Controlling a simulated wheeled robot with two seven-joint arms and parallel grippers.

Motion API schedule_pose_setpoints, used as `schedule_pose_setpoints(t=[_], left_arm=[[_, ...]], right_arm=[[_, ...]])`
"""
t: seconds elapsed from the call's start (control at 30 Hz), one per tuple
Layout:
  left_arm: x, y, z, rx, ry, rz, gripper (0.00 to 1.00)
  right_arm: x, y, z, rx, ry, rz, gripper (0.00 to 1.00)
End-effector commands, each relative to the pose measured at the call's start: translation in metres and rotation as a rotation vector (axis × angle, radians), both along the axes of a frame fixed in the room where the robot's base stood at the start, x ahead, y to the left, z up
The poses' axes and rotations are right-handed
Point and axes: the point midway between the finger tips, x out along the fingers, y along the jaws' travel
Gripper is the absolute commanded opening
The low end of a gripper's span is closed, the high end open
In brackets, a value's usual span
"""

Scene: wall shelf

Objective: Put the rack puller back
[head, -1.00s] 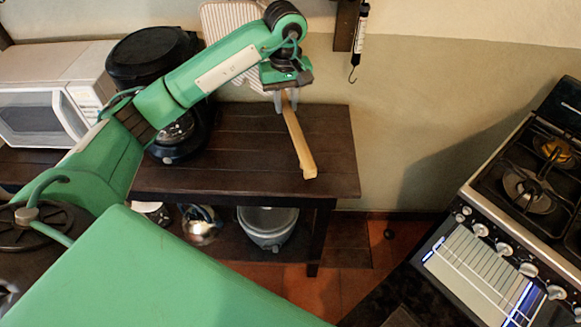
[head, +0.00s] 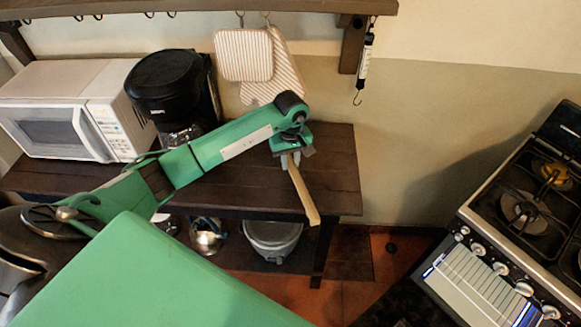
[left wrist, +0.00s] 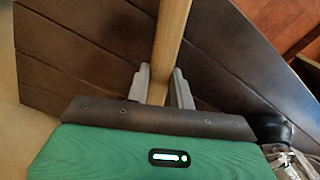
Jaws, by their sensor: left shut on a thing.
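The rack puller is a pale wooden stick (head: 304,194) with a slightly hooked near end. My left gripper (head: 291,158) is shut on it, and the stick slants down to the right over the right end of the dark wooden table. In the left wrist view the stick (left wrist: 171,40) runs up from between the two grey fingers of the left gripper (left wrist: 160,88). The part of the stick behind the gripper is hidden. A wall shelf (head: 200,8) with several hooks under it runs along the top of the head view. My right gripper is not in view.
The dark table (head: 335,165) carries a white microwave (head: 60,110) and a black coffee maker (head: 170,85) at left. Striped potholders (head: 243,55) and a hanging scale (head: 365,55) hang from the shelf. A stove (head: 525,210) stands at right. The table's right end is mostly clear.

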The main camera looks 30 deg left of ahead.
Motion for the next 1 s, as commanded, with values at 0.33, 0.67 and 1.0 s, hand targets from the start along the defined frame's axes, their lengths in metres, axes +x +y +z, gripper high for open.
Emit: schedule_pose_setpoints(t=[0.33,0.67,1.0], left_arm=[[-0.001,0.000,-0.041,0.001,0.003,0.000,0.00],[0.000,0.001,-0.046,0.002,0.001,-0.001,0.00],[0.000,0.000,-0.045,0.001,0.001,-0.001,0.45]], right_arm=[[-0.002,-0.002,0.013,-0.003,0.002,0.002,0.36],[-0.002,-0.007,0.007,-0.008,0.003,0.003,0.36],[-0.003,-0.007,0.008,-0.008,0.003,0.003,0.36]])
